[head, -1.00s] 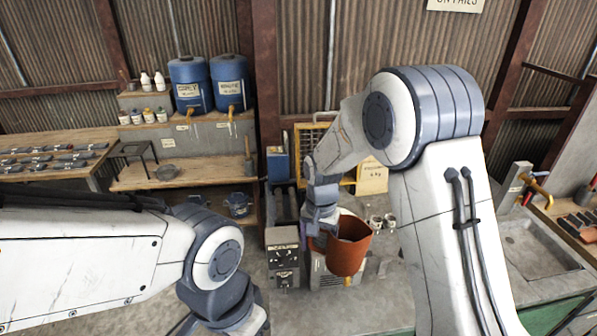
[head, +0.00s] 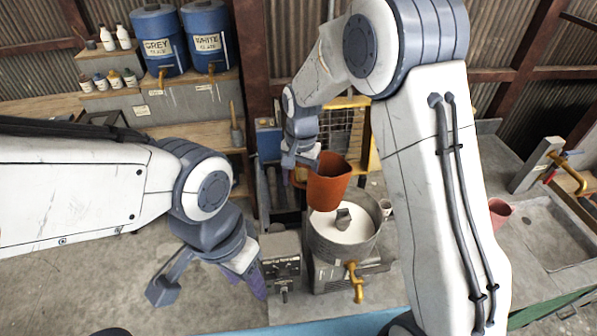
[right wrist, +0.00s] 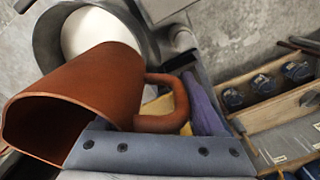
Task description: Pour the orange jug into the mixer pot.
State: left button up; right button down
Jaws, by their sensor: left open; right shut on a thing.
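The jug looks near upright, at most slightly tilted. My left gripper (head: 208,282) is open and empty, left of the pot.
A grey control box (head: 282,270) stands just left of the pot, and a brass tap (head: 355,280) sticks out of its front. Blue barrels (head: 160,42) stand on the back-left shelf. A sink (head: 548,225) and a pink cup (head: 499,212) are at right. Floor at lower left is clear.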

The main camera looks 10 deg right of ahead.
jog(key=shift+w+a+f+t+y, duration=0.3)
jog(key=shift+a+f+y, duration=0.15)
jog(key=shift+y, duration=0.35)
jog(key=shift+a+r+t+y, duration=0.25)
jog(key=shift+r+t+y, duration=0.15)
jog(key=shift+r+y, duration=0.5)
jog(key=shift+a+f, duration=0.1)
jog(key=shift+b, duration=0.65)
jog(key=shift+s+a+r+y+b, duration=0.1)
jog(key=shift+r+y+b, duration=0.35)
jog(key=shift+b, duration=0.7)
jog(key=shift+t, duration=0.3)
